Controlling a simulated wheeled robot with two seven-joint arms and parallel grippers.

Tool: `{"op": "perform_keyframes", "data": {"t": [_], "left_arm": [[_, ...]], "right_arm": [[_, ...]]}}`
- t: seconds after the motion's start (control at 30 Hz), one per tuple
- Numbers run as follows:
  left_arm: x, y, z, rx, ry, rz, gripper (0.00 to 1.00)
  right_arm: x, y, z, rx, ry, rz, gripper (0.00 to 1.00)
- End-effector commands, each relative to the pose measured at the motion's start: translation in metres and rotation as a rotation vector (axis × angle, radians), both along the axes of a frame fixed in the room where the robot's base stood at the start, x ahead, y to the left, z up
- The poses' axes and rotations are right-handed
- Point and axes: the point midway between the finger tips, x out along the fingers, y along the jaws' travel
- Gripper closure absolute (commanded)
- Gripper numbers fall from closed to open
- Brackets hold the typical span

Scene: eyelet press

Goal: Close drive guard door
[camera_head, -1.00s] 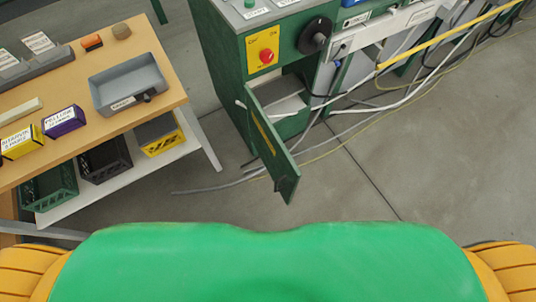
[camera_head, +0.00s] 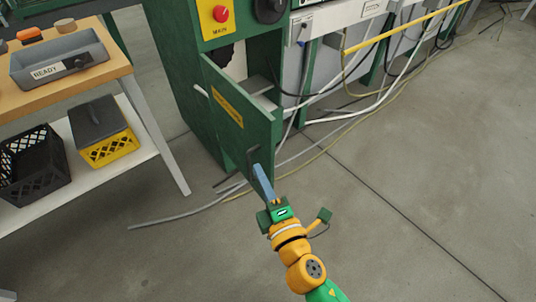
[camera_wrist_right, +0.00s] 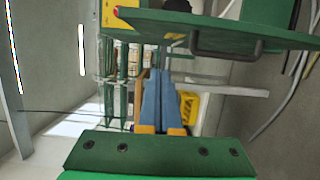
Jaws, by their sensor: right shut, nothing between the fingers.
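The drive guard door (camera_head: 228,110) is a green panel with a yellow label strip. It stands open, swung out from the green machine cabinet (camera_head: 187,95). A dark bar handle (camera_head: 252,163) sits low near its free edge. My right gripper (camera_head: 259,170) has its blue fingers shut and empty, and overlaps the handle area in the head view. In the right wrist view, the door (camera_wrist_right: 270,36) and handle (camera_wrist_right: 225,52) lie above and right of the shut fingertips (camera_wrist_right: 160,73), apart from them in the picture. Whether they touch the door is unclear. My left gripper is not in view.
A red stop button (camera_head: 221,13) is on the cabinet front. A workbench (camera_head: 113,68) with a grey tray (camera_head: 35,75) and lower crates stands at left. Cables and a grey hose (camera_head: 170,218) lie on the floor around the cabinet. The floor at right is clear.

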Motion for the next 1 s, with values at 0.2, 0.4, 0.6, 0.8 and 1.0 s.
{"op": "perform_keyframes", "data": {"t": [0.2,0.4,0.6,0.8,1.0], "left_arm": [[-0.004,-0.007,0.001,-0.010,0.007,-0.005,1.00],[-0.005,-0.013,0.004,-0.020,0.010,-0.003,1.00],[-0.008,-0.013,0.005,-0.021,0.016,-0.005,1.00],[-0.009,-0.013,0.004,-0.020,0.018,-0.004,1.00],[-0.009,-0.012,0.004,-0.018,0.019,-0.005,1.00]], "right_arm": [[0.046,0.016,0.001,0.001,-0.001,-0.001,1.00],[0.074,0.004,0.001,-0.003,0.001,-0.001,1.00],[0.083,-0.011,0.000,0.000,0.002,-0.001,1.00],[0.084,-0.013,-0.001,0.003,0.004,0.000,1.00],[0.084,-0.014,-0.001,0.002,0.004,0.001,1.00]]}}
